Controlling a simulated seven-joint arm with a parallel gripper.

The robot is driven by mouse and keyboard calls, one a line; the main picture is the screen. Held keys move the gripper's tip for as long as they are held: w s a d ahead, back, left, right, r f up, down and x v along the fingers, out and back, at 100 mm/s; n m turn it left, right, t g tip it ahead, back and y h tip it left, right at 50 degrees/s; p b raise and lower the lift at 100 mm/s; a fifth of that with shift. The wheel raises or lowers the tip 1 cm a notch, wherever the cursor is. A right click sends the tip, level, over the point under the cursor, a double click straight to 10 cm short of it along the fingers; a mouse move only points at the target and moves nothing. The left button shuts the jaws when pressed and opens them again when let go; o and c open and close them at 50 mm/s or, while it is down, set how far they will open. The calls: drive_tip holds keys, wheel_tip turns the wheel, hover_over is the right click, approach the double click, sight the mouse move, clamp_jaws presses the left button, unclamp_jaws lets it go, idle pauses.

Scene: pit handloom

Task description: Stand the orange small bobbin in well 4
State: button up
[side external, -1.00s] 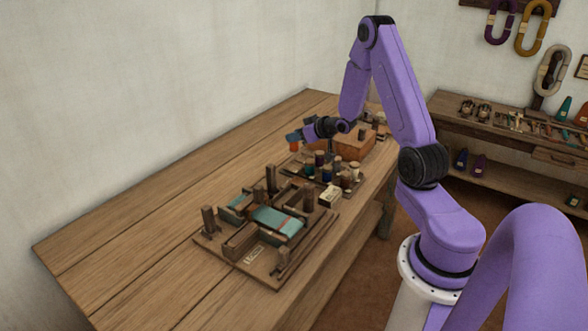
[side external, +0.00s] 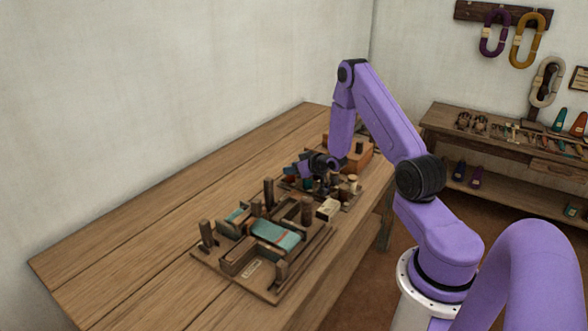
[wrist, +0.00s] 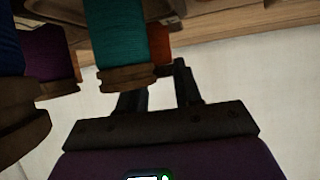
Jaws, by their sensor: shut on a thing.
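My gripper (side external: 298,170) is low at the bobbin rack (side external: 347,206), among the bobbins at its far left side. In the wrist view my gripper (wrist: 160,88) is shut on the orange small bobbin (wrist: 161,46), of which only a strip shows beside a teal bobbin (wrist: 121,35). The teal bobbin hides much of it and part of one finger. In the side view the orange bobbin is hidden by my gripper. Whether its base is in a well or above one cannot be seen, and well 4 cannot be told apart.
A purple bobbin (wrist: 52,52) and a blue bobbin (wrist: 12,60) stand close by in the wrist view. The model loom (side external: 272,234) with upright posts lies in front of the rack. A wooden box (side external: 357,158) stands behind. The table's left side is clear.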

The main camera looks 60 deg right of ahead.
drive_tip(key=shift+f, duration=0.15)
drive_tip(key=o, duration=1)
